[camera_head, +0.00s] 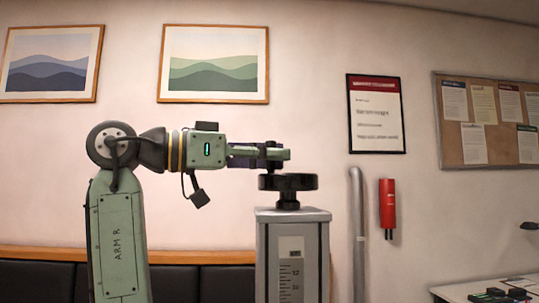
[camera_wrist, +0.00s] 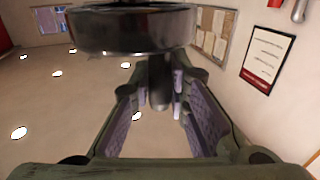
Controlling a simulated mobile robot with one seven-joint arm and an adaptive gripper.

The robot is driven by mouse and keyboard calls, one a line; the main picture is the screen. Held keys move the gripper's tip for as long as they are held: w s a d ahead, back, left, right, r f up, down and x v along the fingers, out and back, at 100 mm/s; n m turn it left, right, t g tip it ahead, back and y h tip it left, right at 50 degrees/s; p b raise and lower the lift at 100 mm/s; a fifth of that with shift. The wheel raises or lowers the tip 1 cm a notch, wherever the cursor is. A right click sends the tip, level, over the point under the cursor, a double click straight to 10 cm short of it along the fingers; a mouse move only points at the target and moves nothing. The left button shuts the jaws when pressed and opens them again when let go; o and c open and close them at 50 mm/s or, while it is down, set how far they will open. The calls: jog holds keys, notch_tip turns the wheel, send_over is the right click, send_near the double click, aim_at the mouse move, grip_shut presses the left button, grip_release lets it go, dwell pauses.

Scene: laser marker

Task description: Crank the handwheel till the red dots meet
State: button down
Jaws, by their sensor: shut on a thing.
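The black handwheel (camera_head: 300,182) sits flat on top of a grey column (camera_head: 264,258) in the head view. Its dark rim (camera_wrist: 130,30) fills the upper part of the wrist view. My gripper (camera_head: 274,153) reaches in from the left, level, just above the wheel. In the wrist view my gripper's purple-padded fingers (camera_wrist: 160,92) stand on both sides of the wheel's dark crank handle (camera_wrist: 159,80), and they are shut on it. No red dots show in either view.
A scale plate (camera_head: 290,280) is on the column's front. A grey pipe (camera_head: 357,230) and a red cylinder (camera_head: 387,205) are on the wall to the right. A dark padded bench (camera_head: 200,283) runs behind, and a white table (camera_head: 465,290) stands at lower right.

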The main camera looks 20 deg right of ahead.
jog(key=m+g, duration=0.2)
jog(key=g, duration=0.1)
jog(key=d+m+g+y, duration=0.1)
jog(key=m+g, duration=0.1)
jog(key=m+g+y, duration=0.1)
jog(key=g, duration=0.2)
jog(key=shift+w+d+m+g, duration=0.2)
jog(key=shift+w+m+g, duration=0.1)
jog(key=shift+w+m, duration=0.1)
jog(key=shift+m+g+y, duration=0.4)
jog(key=shift+g+y, duration=0.1)
jog(key=c, duration=1.5)
grip_release()
jog(key=shift+d, duration=0.1)
jog(key=shift+c, duration=0.2)
